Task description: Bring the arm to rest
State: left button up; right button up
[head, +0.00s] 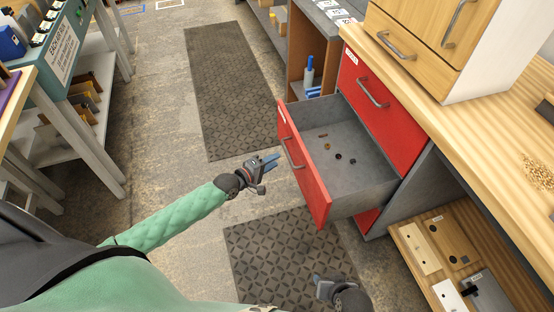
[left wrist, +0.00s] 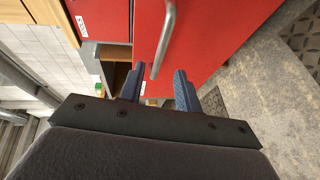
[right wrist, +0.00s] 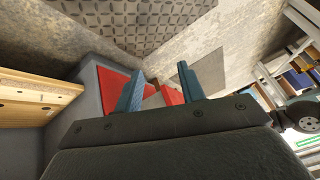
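My left gripper (head: 268,162) is in front of the pulled-out red drawer (head: 311,178), a little left of its handle (head: 291,152). In the left wrist view its two blue fingers (left wrist: 158,88) are apart with nothing between them, and a metal handle (left wrist: 165,40) on a red front shows beyond them. My right gripper (head: 323,282) is low at the bottom of the head view, above the dark mat. In the right wrist view its fingers (right wrist: 160,88) are apart and empty, with red drawer surfaces beyond.
The open drawer juts into the aisle and holds several small parts (head: 338,156). A closed red drawer (head: 382,105) is behind it. A wooden worktop (head: 440,90) is at the right. A shelf rack (head: 75,120) is at the left. The floor with patterned mats (head: 228,85) is clear.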

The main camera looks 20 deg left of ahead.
jog(key=shift+f, duration=0.15)
dwell(0.4)
